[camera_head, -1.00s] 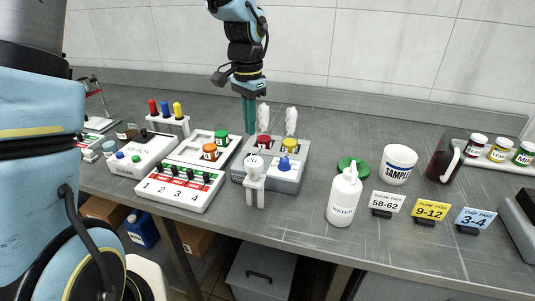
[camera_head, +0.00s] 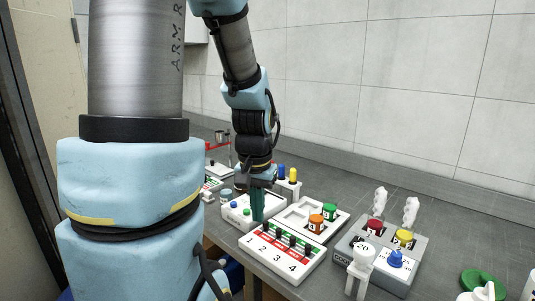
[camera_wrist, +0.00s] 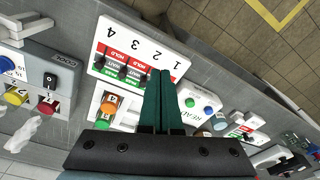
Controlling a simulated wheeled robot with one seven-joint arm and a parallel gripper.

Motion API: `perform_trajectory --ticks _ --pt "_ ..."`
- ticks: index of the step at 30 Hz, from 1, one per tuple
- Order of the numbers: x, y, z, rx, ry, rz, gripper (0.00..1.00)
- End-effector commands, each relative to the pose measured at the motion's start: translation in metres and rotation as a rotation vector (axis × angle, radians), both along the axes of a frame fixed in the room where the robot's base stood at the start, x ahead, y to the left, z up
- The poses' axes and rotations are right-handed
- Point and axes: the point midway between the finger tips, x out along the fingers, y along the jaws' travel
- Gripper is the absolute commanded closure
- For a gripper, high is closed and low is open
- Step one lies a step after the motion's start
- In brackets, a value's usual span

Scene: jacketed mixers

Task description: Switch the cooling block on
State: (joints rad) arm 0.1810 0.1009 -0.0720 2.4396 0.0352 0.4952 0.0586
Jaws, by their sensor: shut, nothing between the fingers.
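A grey block (camera_head: 385,277) with a blue knob (camera_head: 395,258) holds a red-topped and a yellow-topped jar; in the wrist view this grey block (camera_wrist: 48,62) shows a black switch marked 0. A white panel (camera_head: 312,277) numbered 1 to 4 has a row of black levers (camera_head: 292,242). A white box (camera_head: 237,222) with a blue and a green button stands left of it.
Two orange-and-green jars (camera_head: 317,224) stand in the white tray behind the levers. A white stand (camera_head: 361,270) is in front of the grey block, with white figures (camera_head: 410,212) behind it. A green lid (camera_head: 482,281) lies at right. The table's front edge is close.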

Motion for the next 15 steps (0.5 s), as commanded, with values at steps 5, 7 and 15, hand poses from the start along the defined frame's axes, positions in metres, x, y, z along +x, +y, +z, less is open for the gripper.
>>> perform_trajectory --ticks 5,7,15 --pt "-0.025 0.044 -0.003 -0.026 -0.026 0.218 1.00" --pt "-0.028 0.049 -0.003 -0.030 -0.028 0.243 1.00" --pt "-0.028 0.048 -0.003 -0.030 -0.028 0.243 1.00"
